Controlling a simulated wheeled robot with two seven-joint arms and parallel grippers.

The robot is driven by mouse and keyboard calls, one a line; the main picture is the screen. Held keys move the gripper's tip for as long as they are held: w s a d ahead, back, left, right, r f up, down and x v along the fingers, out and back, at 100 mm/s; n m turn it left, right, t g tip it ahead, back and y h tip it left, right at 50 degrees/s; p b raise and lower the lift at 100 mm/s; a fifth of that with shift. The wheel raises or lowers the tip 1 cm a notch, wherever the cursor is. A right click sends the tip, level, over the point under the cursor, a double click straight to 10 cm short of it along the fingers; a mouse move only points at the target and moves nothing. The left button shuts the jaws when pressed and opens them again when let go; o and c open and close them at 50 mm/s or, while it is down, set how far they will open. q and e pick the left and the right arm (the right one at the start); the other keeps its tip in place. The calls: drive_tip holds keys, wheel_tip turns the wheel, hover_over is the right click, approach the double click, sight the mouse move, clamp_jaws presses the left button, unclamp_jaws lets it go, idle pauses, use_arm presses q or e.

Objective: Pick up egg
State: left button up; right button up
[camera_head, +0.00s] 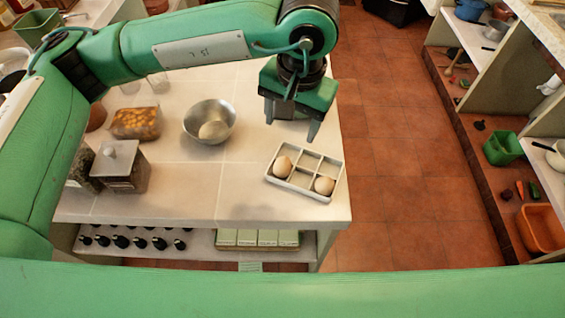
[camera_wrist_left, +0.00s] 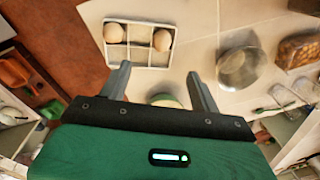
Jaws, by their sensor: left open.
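A white egg tray (camera_head: 301,181) with compartments stands near the table's right edge. One egg (camera_head: 283,163) sits in its left part and another egg (camera_head: 324,185) in its near right compartment. The tray (camera_wrist_left: 137,46) and both eggs, one left (camera_wrist_left: 115,33) and one right (camera_wrist_left: 162,40), also show in the left wrist view. My left gripper (camera_head: 290,131) is open and empty above the table, behind the tray and apart from it. In the wrist view a pale round thing (camera_wrist_left: 164,99) shows between the finger bases, partly hidden; I cannot tell what it is. My right gripper is not visible.
A metal bowl (camera_head: 226,112) holding a pale rounded shape stands left of the gripper. A bag of orange-yellow items (camera_head: 136,123) and a lidded jar (camera_head: 120,167) stand farther left. The table (camera_head: 190,185) is clear before the bowl. Shelves stand right, across the tiled floor.

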use_arm(q)
drive_tip(key=f, duration=0.1)
drive_tip(key=p, duration=0.1)
hover_over(283, 162)
drive_tip(key=f, duration=0.8)
drive_tip(key=shift+s+d+f, duration=0.2)
drive_tip(key=shift+d, duration=0.15)
drive_tip(key=shift+f, duration=0.25)
drive_tip(key=shift+a+f+p, duration=0.1)
drive_tip(key=shift+f+p, duration=0.4)
drive_tip(key=shift+p, duration=0.2)
drive_tip(key=f, duration=0.1)
drive_tip(key=f+p, duration=0.1)
drive_tip(key=f, duration=0.1)
drive_tip(key=shift+w+a+f, duration=0.15)
drive_tip(key=shift+w+a, duration=0.05)
drive_tip(key=shift+f, duration=0.4)
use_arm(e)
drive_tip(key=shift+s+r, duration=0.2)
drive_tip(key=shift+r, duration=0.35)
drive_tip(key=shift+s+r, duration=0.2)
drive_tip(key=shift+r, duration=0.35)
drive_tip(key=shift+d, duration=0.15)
